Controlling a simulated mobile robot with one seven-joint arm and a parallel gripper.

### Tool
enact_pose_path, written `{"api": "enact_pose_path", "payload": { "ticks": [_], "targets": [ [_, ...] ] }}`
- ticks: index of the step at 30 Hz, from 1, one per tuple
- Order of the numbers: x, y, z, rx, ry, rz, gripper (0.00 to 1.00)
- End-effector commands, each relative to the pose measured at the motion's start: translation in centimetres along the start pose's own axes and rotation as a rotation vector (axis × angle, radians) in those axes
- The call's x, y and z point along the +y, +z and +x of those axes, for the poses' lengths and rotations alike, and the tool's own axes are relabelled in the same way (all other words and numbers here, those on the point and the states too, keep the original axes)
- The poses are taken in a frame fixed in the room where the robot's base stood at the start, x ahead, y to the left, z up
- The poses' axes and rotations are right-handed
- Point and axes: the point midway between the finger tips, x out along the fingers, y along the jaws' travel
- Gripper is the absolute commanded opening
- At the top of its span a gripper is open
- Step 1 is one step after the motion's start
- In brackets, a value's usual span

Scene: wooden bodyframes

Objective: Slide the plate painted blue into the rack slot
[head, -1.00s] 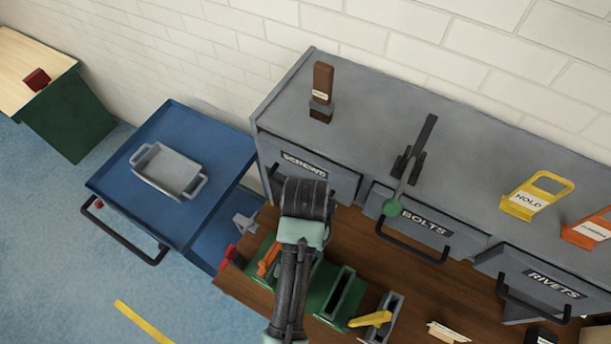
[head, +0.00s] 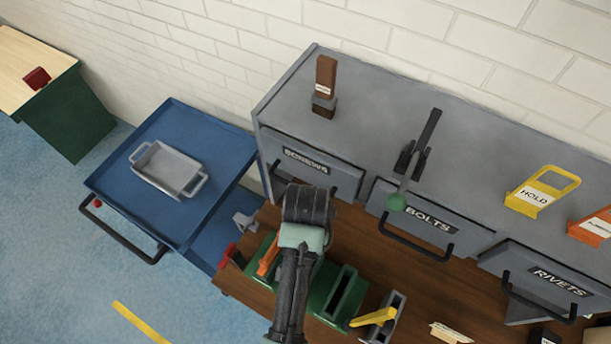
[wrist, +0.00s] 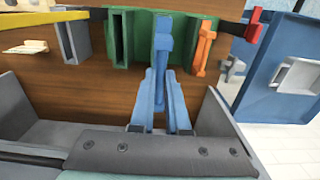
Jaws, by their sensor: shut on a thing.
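In the wrist view my gripper (wrist: 163,88) is shut on the narrow blue plate (wrist: 162,42), held upright between the fingertips. The plate is in front of the green rack (wrist: 125,42) and overlaps it in the picture; I cannot tell whether its far end is inside a slot. An orange piece (wrist: 203,50) stands in the rack just right of the plate. In the head view the green rack (head: 336,298) stands on the wooden bench, with an open slot right of my arm. My arm hides the blue plate and fingertips there.
A grey holder (head: 391,308) with a yellow piece (head: 373,318) stands right of the rack. A red piece (head: 229,256) is at the bench's left edge. Grey drawers (head: 318,178) line the back. A blue cart (head: 222,190) with a grey tray (head: 165,168) is left.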

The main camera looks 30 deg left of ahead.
Motion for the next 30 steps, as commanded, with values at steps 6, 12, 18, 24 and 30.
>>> {"api": "enact_pose_path", "payload": {
  "ticks": [6,12,18,24,30],
  "targets": [
    [0.0,0.0,2.3,0.000,0.000,0.001,0.00],
    [0.0,0.0,2.9,0.000,0.000,0.000,0.00],
    [0.0,0.0,2.9,0.000,0.000,0.000,0.00],
    [0.0,0.0,2.9,0.000,0.000,0.000,0.00],
    [0.0,0.0,2.8,0.000,0.000,0.000,0.00]
  ]
}}
